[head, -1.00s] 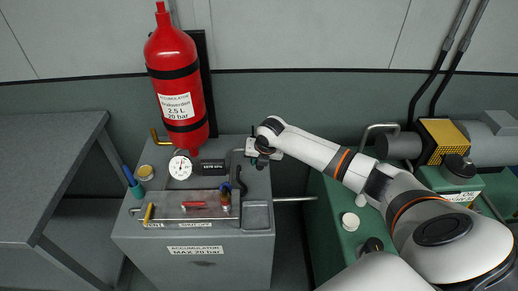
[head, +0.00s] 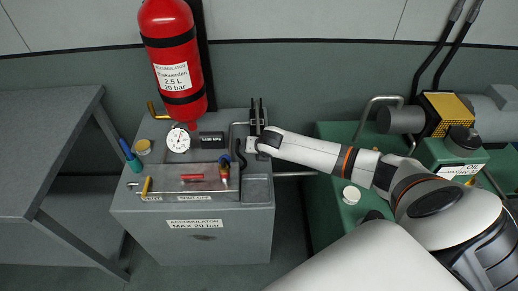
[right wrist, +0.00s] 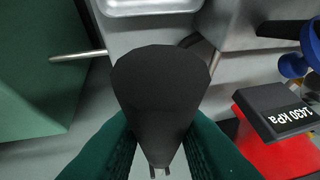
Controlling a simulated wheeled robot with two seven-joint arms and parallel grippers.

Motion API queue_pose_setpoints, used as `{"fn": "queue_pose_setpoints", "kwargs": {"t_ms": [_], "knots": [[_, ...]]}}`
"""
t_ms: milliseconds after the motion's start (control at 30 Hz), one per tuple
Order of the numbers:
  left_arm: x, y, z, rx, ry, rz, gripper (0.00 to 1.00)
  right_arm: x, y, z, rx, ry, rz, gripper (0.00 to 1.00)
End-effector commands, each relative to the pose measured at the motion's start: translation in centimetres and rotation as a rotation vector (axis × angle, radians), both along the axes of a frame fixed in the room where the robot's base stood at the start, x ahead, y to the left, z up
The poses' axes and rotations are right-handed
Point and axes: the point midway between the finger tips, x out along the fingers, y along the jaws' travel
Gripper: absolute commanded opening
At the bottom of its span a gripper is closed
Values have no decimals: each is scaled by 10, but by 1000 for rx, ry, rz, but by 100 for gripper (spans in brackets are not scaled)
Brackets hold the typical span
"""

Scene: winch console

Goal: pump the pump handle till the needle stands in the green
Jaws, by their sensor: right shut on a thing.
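The pressure gauge (head: 178,140) is a white round dial below the red cylinder, on the grey console (head: 205,247). Its needle is too small to read against any green band. A black display (head: 212,140) next to it reads 1430 kPa in the right wrist view (right wrist: 275,112). My right gripper (head: 257,115) is at the console's back right corner, fingers pointing to the back. It is shut on a dark tapered grip, apparently the pump handle (right wrist: 160,90), which fills the middle of the wrist view. In the head view I cannot make out the handle apart from the fingers. My left gripper is not in view.
A red accumulator cylinder (head: 172,52) stands at the back of the console. Small valves and a red handle (head: 192,178) lie on its top, left of my arm. A grey table (head: 45,150) is at left, green machinery (head: 345,140) at right.

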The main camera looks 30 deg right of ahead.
Motion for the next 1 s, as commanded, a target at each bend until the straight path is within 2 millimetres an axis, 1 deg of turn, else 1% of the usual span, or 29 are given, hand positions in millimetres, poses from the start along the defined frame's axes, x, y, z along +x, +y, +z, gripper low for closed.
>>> {"fn": "queue_pose_setpoints", "kwargs": {"t_ms": [33,100,167,433,567,667,1000], "knots": [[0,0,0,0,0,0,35,0,0,0,0,2,-2,25],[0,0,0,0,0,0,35,0,0,0,0,1,-1,36],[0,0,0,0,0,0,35,0,0,0,0,1,-1,45],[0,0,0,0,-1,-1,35,0,0,1,0,1,0,45],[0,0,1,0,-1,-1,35,-4,0,6,-1,0,1,45],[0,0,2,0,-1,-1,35,-11,3,17,0,0,1,45],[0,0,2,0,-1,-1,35,-50,13,71,-1,0,2,45]]}}
